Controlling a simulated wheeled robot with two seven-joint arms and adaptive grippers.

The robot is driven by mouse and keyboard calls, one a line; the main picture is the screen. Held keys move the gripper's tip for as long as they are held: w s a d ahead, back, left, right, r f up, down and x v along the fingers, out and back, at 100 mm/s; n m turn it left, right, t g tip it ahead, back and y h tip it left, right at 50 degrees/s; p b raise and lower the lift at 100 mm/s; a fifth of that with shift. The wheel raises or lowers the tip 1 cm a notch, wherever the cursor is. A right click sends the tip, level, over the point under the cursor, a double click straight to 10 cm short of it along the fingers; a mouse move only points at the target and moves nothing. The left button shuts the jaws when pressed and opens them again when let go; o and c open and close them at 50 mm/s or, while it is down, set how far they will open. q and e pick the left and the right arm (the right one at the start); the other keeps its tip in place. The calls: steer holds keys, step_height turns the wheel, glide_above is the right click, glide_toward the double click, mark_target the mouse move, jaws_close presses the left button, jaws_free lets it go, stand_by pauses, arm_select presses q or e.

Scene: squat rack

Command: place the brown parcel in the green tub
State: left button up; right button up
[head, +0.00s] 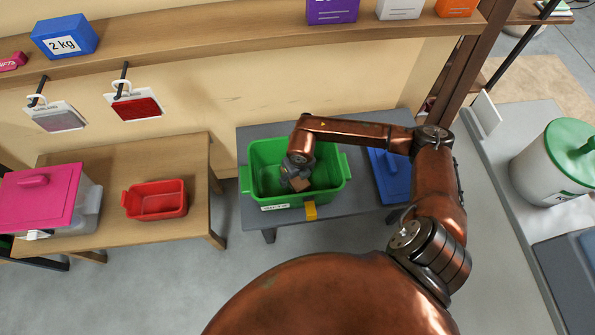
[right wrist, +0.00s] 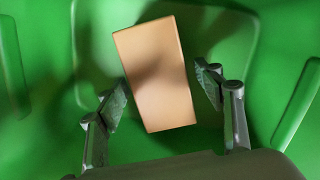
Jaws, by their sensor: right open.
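The green tub (head: 335,190) stands on a grey bench in the middle of the head view. The brown parcel (head: 301,184) is inside the tub, partly hidden by my right gripper (head: 295,178). In the right wrist view the parcel (right wrist: 155,75) is a plain tan box, slightly tilted in the picture, with the green tub floor (right wrist: 225,40) around it. My right gripper (right wrist: 163,100) is open, with one finger on each side of the parcel's near end. A gap shows at the right finger; the left finger is close to the parcel. My left gripper is not in view.
A blue container (head: 388,172) sits right of the tub on the grey bench (head: 258,222). A red tub (head: 156,200) and a pink-lidded box (head: 40,198) stand on the wooden bench at left. A shelf (head: 220,33) runs above.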

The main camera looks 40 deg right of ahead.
steer(key=r+p, duration=0.1)
steer(key=r, duration=0.2)
steer(key=r+p, duration=0.1)
steer(key=r, duration=0.3)
steer(key=s+r+p, duration=0.1)
steer(key=r, duration=0.2)
steer(key=shift+a+r, duration=0.1)
steer(key=shift+r, duration=0.1)
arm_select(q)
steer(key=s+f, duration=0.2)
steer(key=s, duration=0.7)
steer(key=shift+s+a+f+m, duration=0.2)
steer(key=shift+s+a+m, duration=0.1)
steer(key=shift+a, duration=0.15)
arm_select(e)
steer(key=shift+s+r, duration=0.15)
steer(key=shift+r, duration=0.3)
